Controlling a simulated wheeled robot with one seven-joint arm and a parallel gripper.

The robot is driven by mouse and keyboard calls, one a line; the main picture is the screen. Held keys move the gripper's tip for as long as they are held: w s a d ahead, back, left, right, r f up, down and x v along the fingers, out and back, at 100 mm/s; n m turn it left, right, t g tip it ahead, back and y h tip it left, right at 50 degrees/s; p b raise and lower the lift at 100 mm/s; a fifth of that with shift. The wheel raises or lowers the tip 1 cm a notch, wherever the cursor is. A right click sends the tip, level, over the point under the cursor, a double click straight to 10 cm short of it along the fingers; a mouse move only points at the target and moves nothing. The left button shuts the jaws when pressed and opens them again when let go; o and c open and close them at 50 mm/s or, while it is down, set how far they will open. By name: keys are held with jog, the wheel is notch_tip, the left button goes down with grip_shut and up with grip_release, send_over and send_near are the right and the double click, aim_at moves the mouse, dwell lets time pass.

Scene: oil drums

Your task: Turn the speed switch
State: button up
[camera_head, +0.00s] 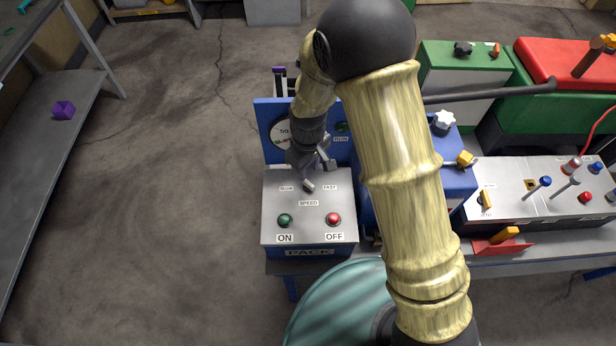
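The speed switch (309,187) is a small knob on the sloped grey top of the PACK control box (272,208). It sits between the SLOW and FAST labels, above the SPEED label. My gripper (316,168) is just above and behind the switch, pointing down at the panel. Its grey fingers look spread apart, and I see nothing held between them. The fingertips partly overlap the switch area, so I cannot tell whether they touch it or which way the knob points.
A green ON button (285,220) and red OFF button (333,219) sit below the switch. A dial (281,131) on a blue panel stands behind. A second control panel (540,190) with levers is at right. Open floor lies left, beside a grey shelf (50,150) with a purple block (64,110).

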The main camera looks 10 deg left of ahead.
aim_at(308, 182)
jog(key=shift+f+p, duration=0.45)
jog(key=shift+f, duration=2.7)
grip_shut()
